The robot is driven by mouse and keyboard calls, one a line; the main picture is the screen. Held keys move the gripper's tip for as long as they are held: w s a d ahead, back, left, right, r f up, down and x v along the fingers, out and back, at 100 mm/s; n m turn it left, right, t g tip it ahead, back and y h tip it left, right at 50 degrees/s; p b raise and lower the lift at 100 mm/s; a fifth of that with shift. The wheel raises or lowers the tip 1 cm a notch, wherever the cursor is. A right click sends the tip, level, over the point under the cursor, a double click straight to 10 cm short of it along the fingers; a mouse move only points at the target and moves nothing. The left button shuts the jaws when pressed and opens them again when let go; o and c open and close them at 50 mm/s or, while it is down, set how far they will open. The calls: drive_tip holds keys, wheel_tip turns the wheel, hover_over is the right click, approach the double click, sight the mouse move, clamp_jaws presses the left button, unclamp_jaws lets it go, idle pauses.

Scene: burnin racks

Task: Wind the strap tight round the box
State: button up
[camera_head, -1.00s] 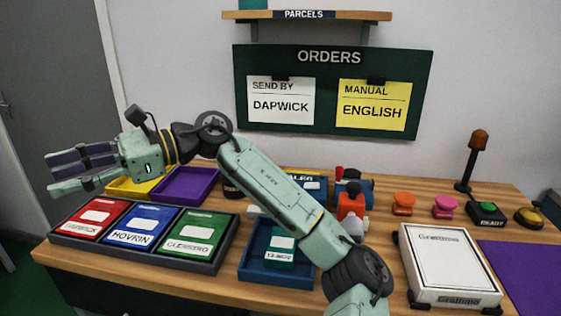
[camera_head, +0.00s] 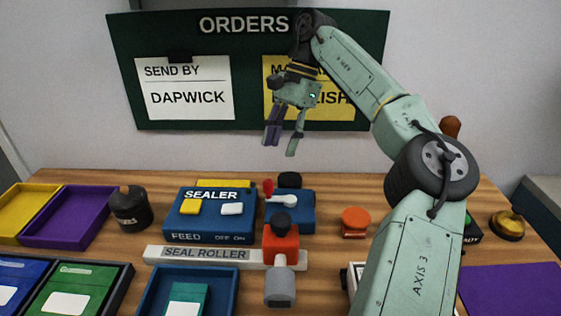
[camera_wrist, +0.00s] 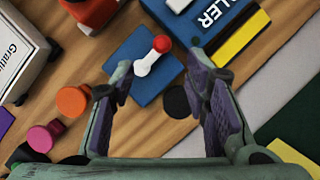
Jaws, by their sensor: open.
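My gripper (camera_head: 281,142) is open and empty, fingers pointing down, in front of the orders board and above the back of the bench. In the wrist view its spread fingers (camera_wrist: 156,84) frame a blue unit (camera_wrist: 135,72) with a white crank lever and red knob (camera_wrist: 160,44), a little beyond the fingertips. The same blue unit (camera_head: 298,212) and white lever (camera_head: 284,201) show below my gripper in the head view. The white box marked Grattino (camera_wrist: 22,52) is at the left edge of the wrist view; my arm mostly hides it in the head view. I cannot make out a strap.
The blue sealer (camera_head: 212,222) and seal roller bar (camera_head: 195,254) lie left of the lever. A red and grey device (camera_head: 281,243) stands in front. An orange button (camera_head: 355,222) is right. Purple (camera_head: 75,220) and yellow trays are at left.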

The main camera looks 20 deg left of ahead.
sight(270, 180)
drive_tip(key=p+x, duration=0.1)
drive_tip(key=x, duration=0.9)
drive_tip(key=shift+w+f, duration=0.1)
drive_tip(key=shift+f, duration=0.15)
drive_tip(key=shift+c, duration=0.6)
clamp_jaws()
